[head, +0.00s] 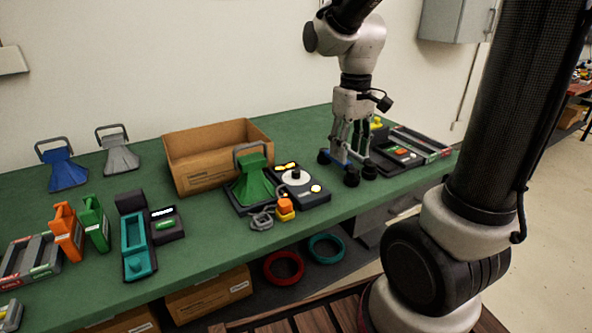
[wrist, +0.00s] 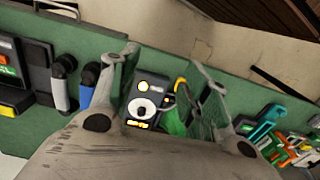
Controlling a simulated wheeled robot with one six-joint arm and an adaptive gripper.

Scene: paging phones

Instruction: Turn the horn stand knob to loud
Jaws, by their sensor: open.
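The horn stand's black knob box (head: 313,194) sits right of the green horn (head: 251,182) on the green bench. Its round white knob (head: 295,177) faces up, between a yellow mark and a round yellow light; I cannot tell where the knob points. In the wrist view the white knob (wrist: 143,107) shows between the fingers, with the green horn (wrist: 176,121) partly hidden behind the right finger. My gripper (head: 347,166) is open and empty, right of the knob box in the head view, apart from the knob. Its spread fingers also show in the wrist view (wrist: 163,57).
A blue piece (head: 346,156) stands by my fingers. A black unit with an orange button (head: 401,152) lies right. An open cardboard box (head: 214,176) stands behind the horn. An orange-yellow block (head: 286,209) and grey cable lie in front. More horns and handsets are at left.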

